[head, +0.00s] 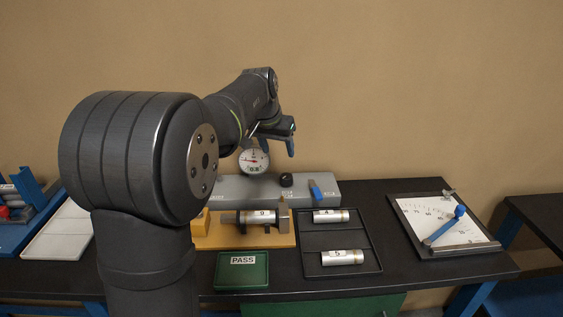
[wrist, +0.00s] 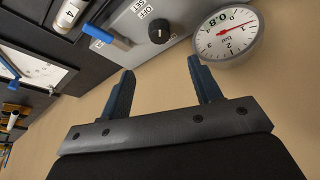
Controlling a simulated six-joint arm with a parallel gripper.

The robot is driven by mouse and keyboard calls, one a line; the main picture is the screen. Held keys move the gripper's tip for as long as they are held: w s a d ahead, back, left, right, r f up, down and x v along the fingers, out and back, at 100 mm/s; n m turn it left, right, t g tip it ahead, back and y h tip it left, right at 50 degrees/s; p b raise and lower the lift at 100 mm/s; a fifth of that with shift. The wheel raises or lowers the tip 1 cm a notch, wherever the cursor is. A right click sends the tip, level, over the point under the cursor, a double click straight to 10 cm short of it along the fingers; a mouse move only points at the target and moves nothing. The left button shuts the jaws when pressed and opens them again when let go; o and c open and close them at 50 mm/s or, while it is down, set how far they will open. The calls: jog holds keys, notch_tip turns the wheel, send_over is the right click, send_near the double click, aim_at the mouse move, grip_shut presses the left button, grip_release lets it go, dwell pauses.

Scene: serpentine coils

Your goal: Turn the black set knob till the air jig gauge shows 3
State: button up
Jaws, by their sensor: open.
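The black set knob (wrist: 159,31) sits on the grey air jig box (wrist: 133,20), with a white mark on its top. In the head view the knob (head: 286,180) stands between the gauge and a blue lever. The round white gauge (wrist: 226,33) has a red needle; the numbers are partly readable and upside down, so I cannot tell the exact reading. It also shows in the head view (head: 254,160). My gripper (wrist: 158,82) is open and empty, its two blue fingers apart from the knob. In the head view my gripper (head: 283,143) hangs above the box.
A blue lever (head: 315,189) sits right of the knob, next to OFF lettering. Metal cylinders lie in a yellow fixture (head: 244,240) and a black tray (head: 372,266). A green PASS box (head: 241,283) stands in front. A chart board (head: 403,212) with a blue-knobbed arm lies right.

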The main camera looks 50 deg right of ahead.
jog(key=shift+v, duration=2.2)
send_near(286, 176)
jog(key=shift+t, duration=0.4)
jog(key=x, duration=0.8)
jog(key=shift+s+d+f, duration=0.25)
jog(key=shift+s+f, duration=0.05)
jog(key=shift+f, duration=0.1)
jog(key=c, duration=1)
